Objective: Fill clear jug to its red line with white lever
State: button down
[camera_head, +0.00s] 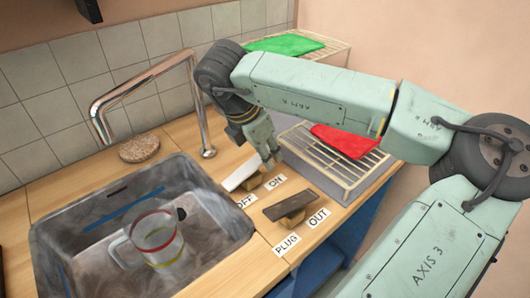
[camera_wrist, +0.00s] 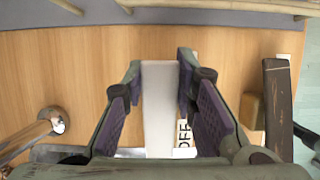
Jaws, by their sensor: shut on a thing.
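The white lever (camera_head: 240,173) sits on the wooden counter behind the OFF label (camera_head: 244,202) and ON label (camera_head: 275,182). My gripper (camera_wrist: 160,72) is shut on the white lever, which shows between its fingers in the wrist view (camera_wrist: 159,110). In the head view my gripper (camera_head: 266,150) is at the lever's right end, partly hiding it. The clear jug (camera_head: 148,243) stands upright in the sink, with a red band near its top and a yellow band lower down. I cannot tell its water level. The metal tap (camera_head: 150,74) arches over the sink; no stream shows.
The grey sink (camera_head: 215,211) holds a blue stripe on its far wall. A dark lever (camera_head: 289,206) stands by the PLUG (camera_head: 286,245) and OUT (camera_head: 318,217) labels. A wire rack (camera_head: 345,185) with a red cloth (camera_head: 345,140) is to the right. A round brown sponge (camera_head: 139,148) lies behind the sink.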

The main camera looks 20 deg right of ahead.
jog(key=shift+w+d+f+y+b, duration=0.1)
jog(key=shift+d+f+y+b, duration=0.1)
jog(key=shift+f+y+b, duration=0.75)
jog(key=shift+r+g+y+b, duration=0.25)
jog(key=shift+g+y+b, duration=0.25)
jog(key=shift+b, duration=0.3)
jog(key=c, duration=1.3)
grip_release()
jog(key=shift+r, duration=0.15)
jog(key=shift+a+r, duration=0.2)
jog(key=shift+r, duration=1.75)
jog(key=shift+a+r, duration=0.15)
jog(key=shift+r, duration=1.8)
